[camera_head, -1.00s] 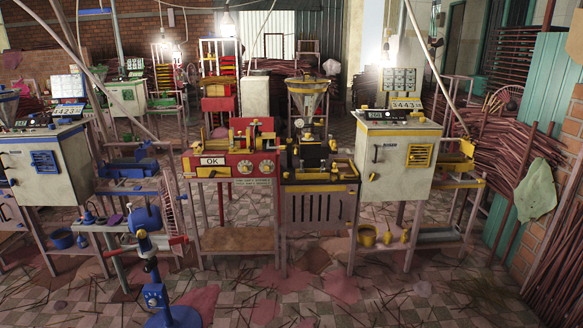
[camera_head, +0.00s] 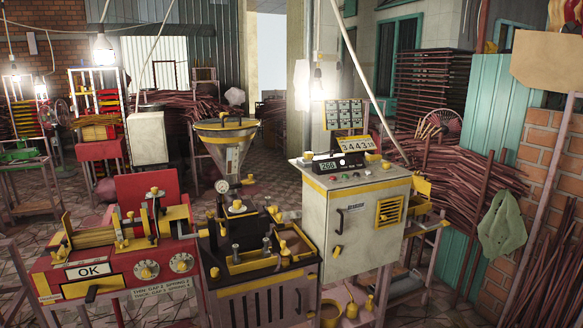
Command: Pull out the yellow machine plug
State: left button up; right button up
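The yellow-trimmed machine fills the middle. Its white control cabinet (camera_head: 365,235) has a yellow stripe, a yellow vent grille (camera_head: 390,211) and a dark door handle. A metal hopper (camera_head: 226,150) with a yellow rim stands to its left, above a dark machine bed (camera_head: 262,300) with yellow edges and knobs. I cannot make out a plug or its cord for certain. The cabinet's back and far side are hidden. Neither of my grippers is in view.
A red machine (camera_head: 112,275) with an OK label adjoins on the left. Yellow vessels (camera_head: 330,313) sit on a low shelf below the cabinet. Stick bundles (camera_head: 450,175) and a teal panel (camera_head: 490,110) stand at the right. Tiled floor shows at the left.

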aim_at(308, 155)
jog(key=i+j+z, duration=0.25)
jog(key=j, duration=0.25)
jog(key=i+l+u, duration=0.35)
jog(key=l, duration=0.25)
jog(key=i+l+u, duration=0.15)
jog(key=l, duration=0.2)
jog(key=i+l+u, duration=0.15)
jog(key=l, duration=0.2)
jog(key=i+l+u, duration=0.2)
jog(key=l, duration=0.2)
jog(key=i+l+u, duration=0.15)
jog(key=l, duration=0.2)
jog(key=k, duration=0.05)
